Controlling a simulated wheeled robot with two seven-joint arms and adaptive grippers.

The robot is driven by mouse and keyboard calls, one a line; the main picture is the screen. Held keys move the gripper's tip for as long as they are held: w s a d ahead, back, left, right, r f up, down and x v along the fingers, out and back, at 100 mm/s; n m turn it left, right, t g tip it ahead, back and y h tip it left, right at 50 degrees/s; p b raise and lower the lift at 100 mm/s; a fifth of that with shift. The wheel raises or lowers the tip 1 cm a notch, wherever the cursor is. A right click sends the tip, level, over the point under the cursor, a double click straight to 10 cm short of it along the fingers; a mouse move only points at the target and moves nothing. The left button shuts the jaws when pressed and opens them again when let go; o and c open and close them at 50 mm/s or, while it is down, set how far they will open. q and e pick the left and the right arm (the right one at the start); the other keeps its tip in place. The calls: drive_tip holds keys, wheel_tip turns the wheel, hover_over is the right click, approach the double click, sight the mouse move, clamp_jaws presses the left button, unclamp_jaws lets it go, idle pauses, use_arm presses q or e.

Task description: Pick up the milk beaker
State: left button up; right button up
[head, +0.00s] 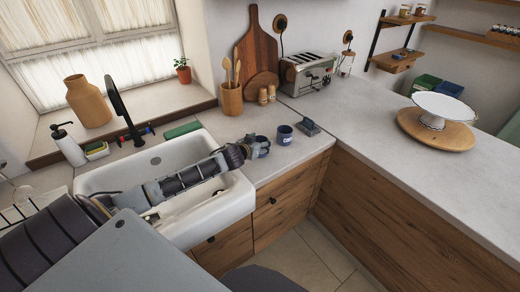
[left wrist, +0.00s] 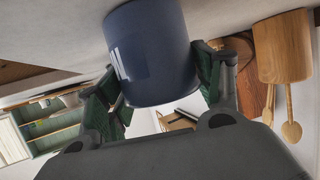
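In the left wrist view the mug (left wrist: 153,50) appears upside down, large and centred, in line with the space between the open fingertips (left wrist: 153,62). I see no clear grip on it; whether a finger touches it is hard to tell. My right gripper is not in view.
My left arm passes over the white sink (head: 235,202). The counter to the right is mostly clear before the cake stand (head: 441,106).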

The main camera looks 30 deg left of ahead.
use_arm(q)
drive_tip(key=c, duration=0.6)
drive_tip(key=shift+r, duration=0.1)
wheel_tip(320, 180, up, 10)
idle(0.4)
idle(0.5)
